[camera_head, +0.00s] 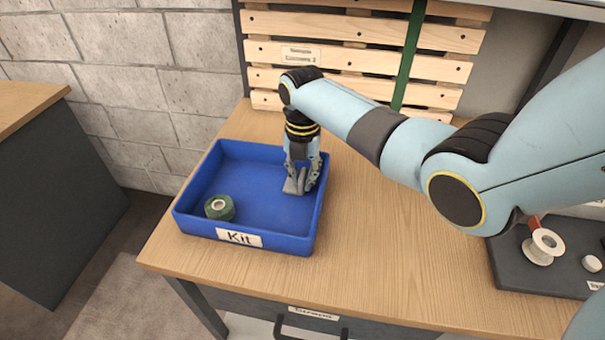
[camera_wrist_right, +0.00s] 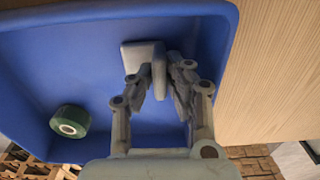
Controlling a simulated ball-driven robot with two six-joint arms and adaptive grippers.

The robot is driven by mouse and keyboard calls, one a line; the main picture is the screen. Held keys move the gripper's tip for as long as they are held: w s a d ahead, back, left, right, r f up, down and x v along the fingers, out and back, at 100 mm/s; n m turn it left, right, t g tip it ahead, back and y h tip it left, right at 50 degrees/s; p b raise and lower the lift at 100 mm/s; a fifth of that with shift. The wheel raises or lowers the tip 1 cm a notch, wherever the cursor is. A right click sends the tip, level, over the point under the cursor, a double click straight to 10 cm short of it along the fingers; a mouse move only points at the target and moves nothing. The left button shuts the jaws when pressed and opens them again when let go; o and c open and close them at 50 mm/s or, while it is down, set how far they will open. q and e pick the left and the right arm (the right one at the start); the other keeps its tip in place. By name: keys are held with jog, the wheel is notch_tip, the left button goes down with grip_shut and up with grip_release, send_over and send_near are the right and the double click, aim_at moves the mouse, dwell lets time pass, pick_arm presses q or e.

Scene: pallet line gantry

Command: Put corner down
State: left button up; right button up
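The grey corner piece (camera_head: 294,183) is inside the blue Kit tray (camera_head: 190,205), near its right side. My right gripper (camera_head: 304,178) reaches down into the tray from above, with its fingers on either side of the corner's upright part. In the right wrist view the corner (camera_wrist_right: 142,56) shows between the fingertips (camera_wrist_right: 163,82), which appear closed on it. The corner's flat part looks to be at or very near the tray floor; exact contact is hard to tell. My left gripper is not in view.
A green tape roll (camera_head: 220,207) lies in the tray's front left. Slatted wood (camera_head: 350,55) with a green strap stands behind the table (camera_head: 380,270). A dark board (camera_head: 540,275) with a white spool (camera_head: 543,246) is at right. The table's middle is clear.

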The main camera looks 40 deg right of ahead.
aim_at(302, 174)
jog(key=o, duration=0.4)
notch_tip(302, 174, up, 12)
jog(key=shift+r+p, duration=0.15)
jog(key=shift+p, duration=0.35)
dwell(0.4)
